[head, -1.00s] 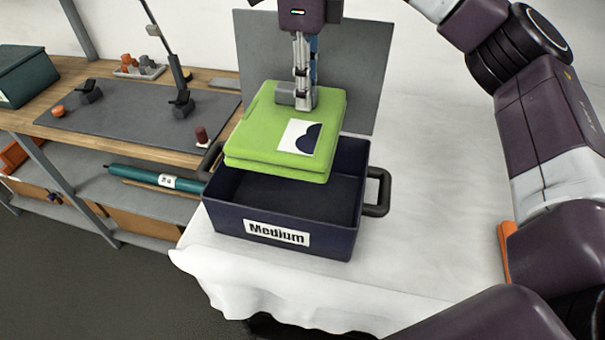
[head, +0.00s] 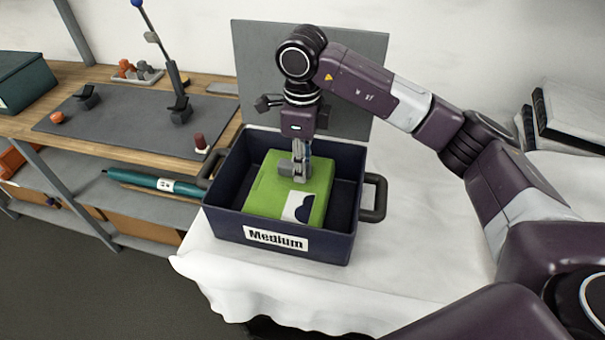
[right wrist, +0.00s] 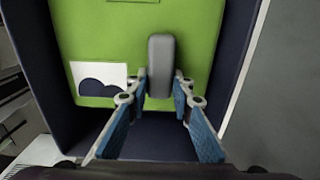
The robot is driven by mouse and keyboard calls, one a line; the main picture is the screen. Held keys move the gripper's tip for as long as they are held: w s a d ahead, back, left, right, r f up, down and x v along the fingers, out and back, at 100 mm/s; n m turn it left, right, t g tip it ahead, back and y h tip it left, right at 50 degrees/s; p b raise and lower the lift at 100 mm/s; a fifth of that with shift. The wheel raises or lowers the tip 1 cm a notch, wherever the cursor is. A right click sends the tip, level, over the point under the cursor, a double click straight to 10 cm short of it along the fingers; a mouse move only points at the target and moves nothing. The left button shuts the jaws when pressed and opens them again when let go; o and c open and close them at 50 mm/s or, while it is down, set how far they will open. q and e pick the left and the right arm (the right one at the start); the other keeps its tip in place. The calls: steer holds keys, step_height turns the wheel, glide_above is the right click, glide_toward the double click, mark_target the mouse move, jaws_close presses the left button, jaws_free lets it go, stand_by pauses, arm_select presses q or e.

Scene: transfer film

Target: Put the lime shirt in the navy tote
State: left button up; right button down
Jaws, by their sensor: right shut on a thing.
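The lime shirt (head: 276,200) is a folded green stack with a white and navy patch. It lies inside the navy tote (head: 228,224), which is labelled "Medium" and stands on a white-covered table. In the right wrist view the shirt (right wrist: 115,50) fills the upper middle, with the tote's wall (right wrist: 238,70) at the right and a grey block (right wrist: 160,65) between the blue-padded fingers. Whether the shirt touches the tote's floor is hidden. My left gripper is not in view.
The tote has black side handles (head: 374,198). A grey panel (head: 350,75) stands behind it. A wooden workbench (head: 100,75) with a grey mat (head: 125,120) is at the left. Dark books (head: 560,120) lie at the right. The white cloth (head: 430,220) right of the tote is clear.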

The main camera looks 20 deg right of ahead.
step_height(320, 180, down, 4)
steer(key=shift+r+p, duration=0.25)
steer(key=shift+p, duration=0.3)
steer(key=shift+f, duration=0.3)
steer(key=c, duration=1.7)
jaws_free()
steer(key=shift+r, duration=0.1)
steer(key=shift+r, duration=0.15)
step_height(320, 180, up, 11)
steer(key=b, duration=0.3)
steer(key=shift+f, duration=0.2)
steer(key=shift+r+b, duration=0.3)
steer(key=shift+r, duration=0.3)
